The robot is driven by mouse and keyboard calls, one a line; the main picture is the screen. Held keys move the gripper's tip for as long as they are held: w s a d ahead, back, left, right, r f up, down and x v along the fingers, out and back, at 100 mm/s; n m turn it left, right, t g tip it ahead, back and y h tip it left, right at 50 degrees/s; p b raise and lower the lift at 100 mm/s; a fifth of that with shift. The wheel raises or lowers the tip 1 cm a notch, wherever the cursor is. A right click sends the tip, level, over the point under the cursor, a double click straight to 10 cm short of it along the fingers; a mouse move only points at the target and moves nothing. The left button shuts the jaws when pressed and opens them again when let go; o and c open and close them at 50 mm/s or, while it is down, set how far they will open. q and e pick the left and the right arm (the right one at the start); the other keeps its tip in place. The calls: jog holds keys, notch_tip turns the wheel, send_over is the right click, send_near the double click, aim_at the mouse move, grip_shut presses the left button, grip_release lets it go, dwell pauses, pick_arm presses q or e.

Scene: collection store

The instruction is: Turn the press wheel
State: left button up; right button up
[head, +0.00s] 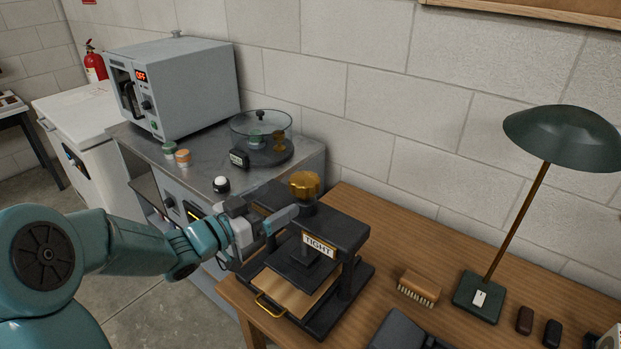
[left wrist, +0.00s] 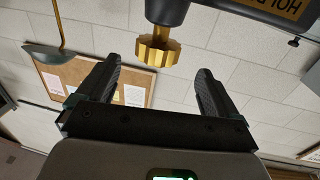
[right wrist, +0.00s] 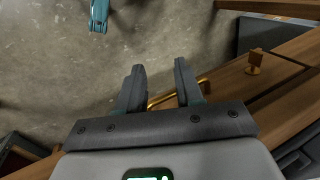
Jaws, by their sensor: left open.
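The press (head: 338,231) is a dark frame on the wooden table with a plate reading "TIGHT". Its brass scalloped wheel (head: 304,185) sits on top. My left gripper (head: 291,216) is beside the press's top beam, just below and left of the wheel in the head view. In the left wrist view the wheel (left wrist: 157,52) shows beyond the fingertips, between the two spread fingers; it does not look gripped. My right gripper (right wrist: 159,64) is open, shows only in the right wrist view, and points down above the floor and wooden furniture, away from the wheel.
A brush (head: 419,288) and a green lamp (head: 479,296) stand right of the press. A steel cabinet with a grey oven (head: 180,88) and a glass-domed vessel (head: 262,135) is at left behind my arm. A brass handle (right wrist: 178,93) shows near my right fingers.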

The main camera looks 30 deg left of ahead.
aim_at(310, 181)
pick_arm(q)
jog(key=p+x, duration=0.2)
jog(key=x, duration=0.9)
jog(key=shift+d+r, duration=0.1)
jog(key=c, duration=1)
